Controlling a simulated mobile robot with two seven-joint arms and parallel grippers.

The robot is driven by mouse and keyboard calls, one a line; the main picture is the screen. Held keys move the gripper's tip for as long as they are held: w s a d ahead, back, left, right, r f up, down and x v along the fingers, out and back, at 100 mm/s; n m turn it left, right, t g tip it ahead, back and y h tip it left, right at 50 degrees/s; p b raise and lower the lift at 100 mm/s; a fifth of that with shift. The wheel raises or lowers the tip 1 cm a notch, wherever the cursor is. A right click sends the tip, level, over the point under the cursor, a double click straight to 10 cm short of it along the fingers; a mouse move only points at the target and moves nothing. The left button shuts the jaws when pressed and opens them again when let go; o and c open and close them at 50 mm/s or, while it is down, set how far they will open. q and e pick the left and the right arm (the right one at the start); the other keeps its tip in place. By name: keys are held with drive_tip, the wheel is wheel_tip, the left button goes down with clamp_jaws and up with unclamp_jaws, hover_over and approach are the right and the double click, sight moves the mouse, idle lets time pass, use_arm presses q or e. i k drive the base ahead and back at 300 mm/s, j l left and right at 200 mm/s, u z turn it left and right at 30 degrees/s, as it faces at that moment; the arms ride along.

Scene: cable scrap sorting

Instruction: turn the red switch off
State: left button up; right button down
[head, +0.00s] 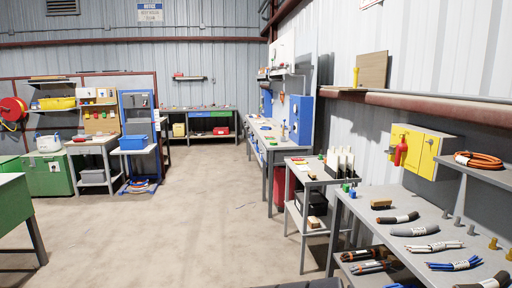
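The red switch (401,152) is a red lever-like part on the front of a yellow box (431,148) on the right wall, above the grey workbench. It looks upright, but it is too small to tell its exact position. Neither of my grippers shows in the head view.
The grey workbench (385,232) below the box holds several cable bundles, including one with blue ends (455,264). A shelf with an orange cable coil (478,160) is right of the box. A small cart (318,180) stands left of the bench. The floor (190,225) in the middle is clear.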

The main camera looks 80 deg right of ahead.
sight(401, 147)
drive_tip(key=z, duration=3.5)
drive_tip(key=i+z, duration=0.2)
drive_tip(key=i+j+z, duration=0.25)
drive_tip(key=i, duration=0.45)
drive_tip(key=i+j+z, duration=0.3)
drive_tip(key=i+j, duration=0.3)
